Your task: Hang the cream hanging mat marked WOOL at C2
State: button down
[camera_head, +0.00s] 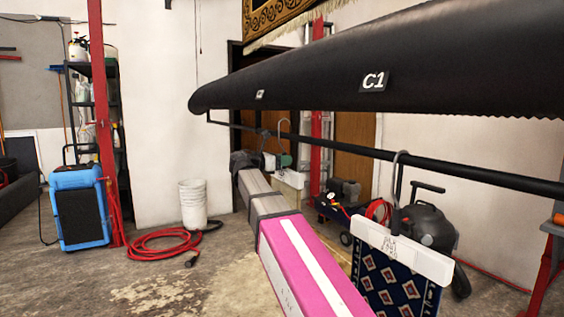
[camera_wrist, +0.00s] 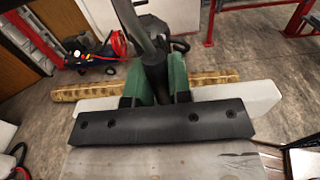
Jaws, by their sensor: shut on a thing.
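My gripper (camera_head: 284,161), with green finger pads, is shut on the dark stem of a hanger; it also shows in the wrist view (camera_wrist: 157,84). The hanger's pale bar (camera_head: 291,178) lies below the fingers and shows behind them in the wrist view (camera_wrist: 235,103). The hook (camera_head: 284,128) is at the rail's height in the picture; I cannot tell whether it touches the rail. A tan patterned strip under the bar in the wrist view appears to be the mat (camera_wrist: 215,79). No WOOL mark is readable. A far label (camera_head: 260,94) is too small to read.
The black rail (camera_head: 340,149) runs beneath a long black cover (camera_head: 300,82) labelled C1 (camera_head: 374,82). A blue patterned mat (camera_head: 395,282) hangs from the near rail. A vacuum (camera_head: 428,226), bucket (camera_head: 193,205) and red hose (camera_head: 150,244) stand around on the floor.

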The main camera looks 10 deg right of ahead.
aim_at(281, 171)
jog(key=shift+f, duration=0.1)
dwell(0.3)
jog(key=shift+f, duration=1.95)
jog(key=c, duration=1)
grip_release()
jog(key=shift+o, duration=0.2)
